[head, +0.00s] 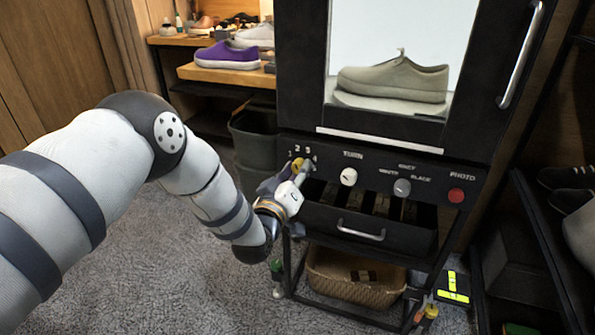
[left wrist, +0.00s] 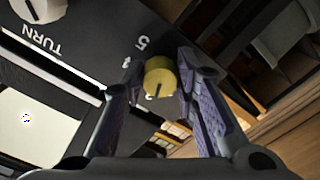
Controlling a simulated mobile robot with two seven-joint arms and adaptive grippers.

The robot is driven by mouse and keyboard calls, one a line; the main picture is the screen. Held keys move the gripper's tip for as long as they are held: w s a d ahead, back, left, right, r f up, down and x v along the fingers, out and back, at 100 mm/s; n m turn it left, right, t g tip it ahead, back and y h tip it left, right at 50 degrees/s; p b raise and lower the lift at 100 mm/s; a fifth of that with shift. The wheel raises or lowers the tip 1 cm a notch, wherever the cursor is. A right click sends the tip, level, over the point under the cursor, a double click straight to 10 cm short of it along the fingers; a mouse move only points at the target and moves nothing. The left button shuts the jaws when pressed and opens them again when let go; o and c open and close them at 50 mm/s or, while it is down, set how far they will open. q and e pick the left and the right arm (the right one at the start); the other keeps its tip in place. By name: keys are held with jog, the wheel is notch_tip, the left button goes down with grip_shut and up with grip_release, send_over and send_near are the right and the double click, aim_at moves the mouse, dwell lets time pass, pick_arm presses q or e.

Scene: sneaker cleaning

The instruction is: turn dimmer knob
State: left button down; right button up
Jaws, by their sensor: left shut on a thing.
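The dimmer knob (head: 297,163) is yellow and sits at the left end of the black control panel, under small numerals. It also shows in the left wrist view (left wrist: 160,78) as a round yellow knob with a dark pointer line, near a "5". My left gripper (head: 303,170) is at the panel, with its fingers around the knob, one on each side. In the left wrist view the gripper (left wrist: 158,82) is shut on the knob. The gripper partly hides the knob and its numerals in the head view. My right gripper is not in view.
On the panel are a white TURN knob (head: 348,177), a grey knob (head: 402,188) and a red PHOTO button (head: 456,195). A drawer handle (head: 361,231) is below. A grey shoe (head: 394,82) stands behind the window. A dark bin (head: 255,140) is left of the cabinet.

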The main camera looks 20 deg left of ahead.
pick_arm(q)
jog(key=shift+f, duration=0.1)
jog(key=c, duration=1.3)
grip_release()
jog(key=shift+s, duration=0.1)
jog(key=s, duration=1.2)
jog(key=shift+a, duration=0.2)
